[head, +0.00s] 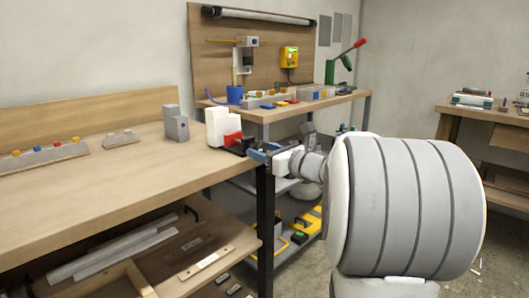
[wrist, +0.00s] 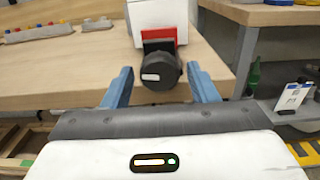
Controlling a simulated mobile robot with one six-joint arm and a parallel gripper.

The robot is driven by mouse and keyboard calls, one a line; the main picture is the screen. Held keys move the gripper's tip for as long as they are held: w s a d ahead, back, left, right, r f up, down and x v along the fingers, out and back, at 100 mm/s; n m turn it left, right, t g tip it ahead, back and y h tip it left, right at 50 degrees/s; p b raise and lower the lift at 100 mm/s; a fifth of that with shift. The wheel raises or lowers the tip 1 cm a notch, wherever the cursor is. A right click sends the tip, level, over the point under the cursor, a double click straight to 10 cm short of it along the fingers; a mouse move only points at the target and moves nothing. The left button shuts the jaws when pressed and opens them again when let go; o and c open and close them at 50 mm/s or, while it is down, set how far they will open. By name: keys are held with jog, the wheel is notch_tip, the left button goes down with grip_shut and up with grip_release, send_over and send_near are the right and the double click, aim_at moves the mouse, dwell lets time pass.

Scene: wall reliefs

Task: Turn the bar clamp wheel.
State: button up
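The bar clamp is at the right end of the long wooden workbench. In the wrist view it has a white body (wrist: 158,14), a red part (wrist: 160,42) and a round black wheel (wrist: 155,71) with a small white mark on its face. The head view also shows the white body (head: 217,127) and the red part (head: 232,139). My gripper (wrist: 160,68) is open, with its blue fingers to the left and right of the wheel. A gap shows on each side. I cannot tell whether the fingertips reach past the wheel's face. In the head view my gripper (head: 262,152) is at the bench edge.
The workbench (head: 100,180) also bears a grey block (head: 175,124) and strips with coloured knobs. A lower shelf holds pale bars. Behind stands a second bench with a pegboard (head: 220,70), a yellow box (head: 289,56) and a green tool with a red handle (head: 345,60).

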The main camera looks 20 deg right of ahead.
jog(key=c, duration=0.8)
jog(key=shift+m, duration=0.4)
